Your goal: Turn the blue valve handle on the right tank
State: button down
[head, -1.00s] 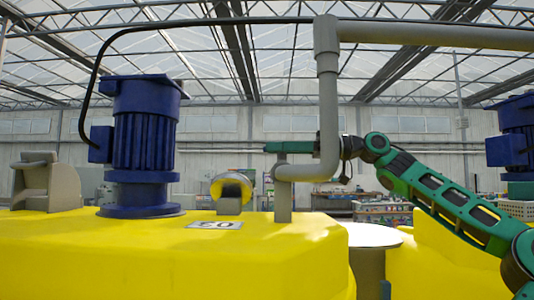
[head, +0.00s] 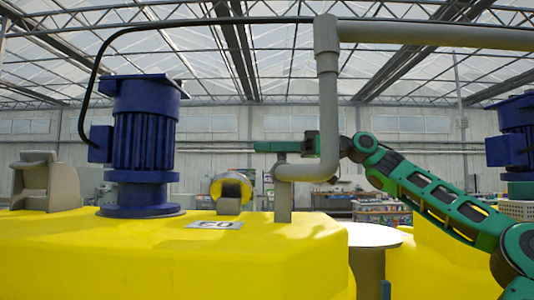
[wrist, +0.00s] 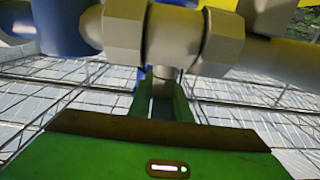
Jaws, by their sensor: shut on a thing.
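In the head view the held part cannot be told apart from the gripper and pipe. Blue surfaces show at the top of the wrist view; I cannot tell what they are.
A yellow tank (head: 180,265) with a blue motor (head: 145,140) fills the left front. Another blue motor (head: 513,135) is at the right edge. The grey pipe (head: 328,110) bends close beside my gripper. A bench with crates (head: 382,213) is behind.

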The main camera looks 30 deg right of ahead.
jog(key=shift+s+a+r+n+g+y, duration=0.15)
jog(key=shift+n+g+y, duration=0.25)
jog(key=shift+n+g, duration=0.4)
jog(key=shift+s+f+n+g+y, duration=0.1)
jog(key=shift+s+n+g+y, duration=0.25)
jog(key=shift+g, duration=0.65)
jog(key=shift+s+a+r+n+g+y, duration=0.1)
jog(key=shift+n+g+y, duration=0.35)
jog(key=shift+n+g, duration=0.4)
jog(key=shift+g, duration=0.25)
jog(key=c, duration=1.7)
grip_release()
jog(key=shift+d, duration=0.1)
jog(key=v, duration=1)
jog(key=shift+d+f, duration=0.2)
jog(key=shift+d, duration=0.1)
